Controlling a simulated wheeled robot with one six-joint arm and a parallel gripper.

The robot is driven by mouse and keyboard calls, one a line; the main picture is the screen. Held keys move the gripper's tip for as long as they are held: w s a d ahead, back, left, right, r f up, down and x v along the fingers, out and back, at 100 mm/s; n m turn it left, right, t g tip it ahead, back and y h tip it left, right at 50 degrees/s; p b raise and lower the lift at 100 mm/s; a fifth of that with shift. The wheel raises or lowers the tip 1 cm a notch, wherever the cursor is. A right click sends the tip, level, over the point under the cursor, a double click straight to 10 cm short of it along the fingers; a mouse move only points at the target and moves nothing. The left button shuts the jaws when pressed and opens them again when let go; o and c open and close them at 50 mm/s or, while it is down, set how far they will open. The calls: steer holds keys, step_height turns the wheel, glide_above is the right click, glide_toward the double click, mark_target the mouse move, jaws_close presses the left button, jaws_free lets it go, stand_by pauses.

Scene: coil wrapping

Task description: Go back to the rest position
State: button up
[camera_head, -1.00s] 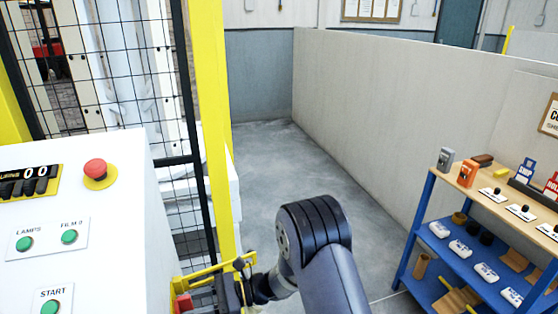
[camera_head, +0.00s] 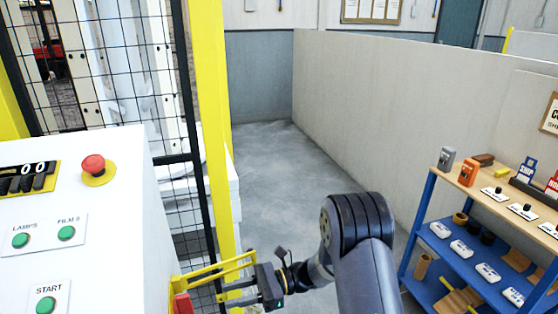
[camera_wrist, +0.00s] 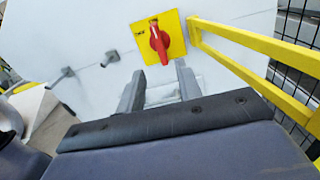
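My gripper (camera_head: 228,292) is at the bottom middle of the head view, beside the side of the white control cabinet (camera_head: 120,235). In the wrist view my gripper (camera_wrist: 158,82) has its two grey fingers apart with nothing between them. Just beyond the fingertips is a red rotary switch (camera_wrist: 158,42) on a yellow plate (camera_wrist: 176,30), on the cabinet's white side. A gap shows between the fingers and the switch. The red switch also shows at the cabinet's edge in the head view (camera_head: 182,303).
A yellow guard bar (camera_wrist: 250,45) runs close beside the gripper. A yellow post (camera_head: 212,120) and black mesh fence (camera_head: 160,90) stand behind. A blue shelf cart (camera_head: 470,250) with several items stands at the right. The grey floor between (camera_head: 285,170) is clear.

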mark_target(191, 304)
steer(key=p+x, duration=0.2)
steer(key=x, duration=0.8)
steer(key=shift+s+a, duration=0.1)
steer(key=shift+a, duration=0.15)
steer(key=shift+d+n+b, duration=0.15)
steer(key=shift+n+b, duration=1.45)
steer(key=shift+n, duration=3.3)
